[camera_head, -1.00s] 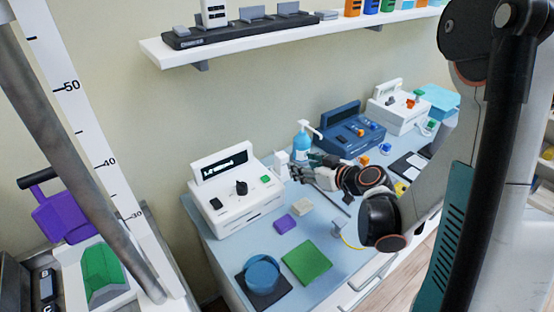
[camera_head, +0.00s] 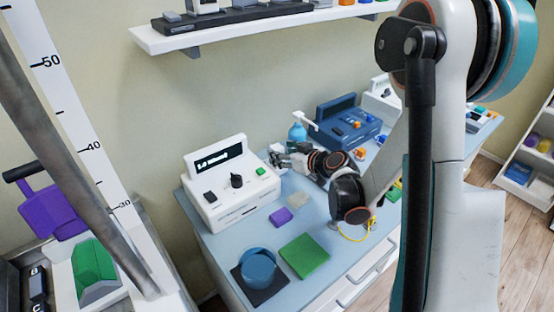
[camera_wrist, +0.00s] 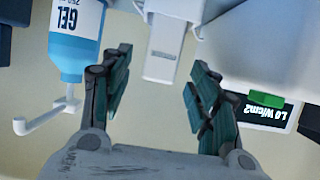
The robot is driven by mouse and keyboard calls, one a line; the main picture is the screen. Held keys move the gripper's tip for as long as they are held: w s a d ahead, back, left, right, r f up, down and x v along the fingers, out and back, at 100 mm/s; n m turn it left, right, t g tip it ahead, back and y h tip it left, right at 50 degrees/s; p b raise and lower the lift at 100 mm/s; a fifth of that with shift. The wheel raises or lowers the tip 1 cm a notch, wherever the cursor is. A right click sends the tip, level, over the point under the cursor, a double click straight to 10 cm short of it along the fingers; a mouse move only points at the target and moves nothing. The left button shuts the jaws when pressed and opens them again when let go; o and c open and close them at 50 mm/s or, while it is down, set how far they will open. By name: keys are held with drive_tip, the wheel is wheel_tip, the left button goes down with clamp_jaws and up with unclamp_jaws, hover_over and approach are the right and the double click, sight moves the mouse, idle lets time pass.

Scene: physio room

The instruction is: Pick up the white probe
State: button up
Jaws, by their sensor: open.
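In the wrist view, which looks upside down, a white block-shaped piece (camera_wrist: 163,58) with a grey ribbed patch hangs between my fingers' line of reach. It looks like the white probe or its holder; I cannot tell which. My gripper (camera_wrist: 160,78) is open, with one dark green-grey finger on each side of it and a gap to both. In the head view my gripper (camera_head: 278,154) is at the right side of the white console (camera_head: 232,185), low over the blue table. The white piece is hidden there behind the fingers.
A blue gel bottle (camera_wrist: 76,40) with a white pump stands close beside the left finger in the wrist view. The console's display (camera_wrist: 280,112) is near the right finger.

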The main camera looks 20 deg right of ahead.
drive_tip(key=b+x, duration=0.1)
drive_tip(key=x, duration=0.3)
drive_tip(key=shift+w+f, duration=0.1)
drive_tip(key=shift+f, duration=0.05)
drive_tip(key=c, duration=1.2)
drive_tip(key=shift+c, duration=0.2)
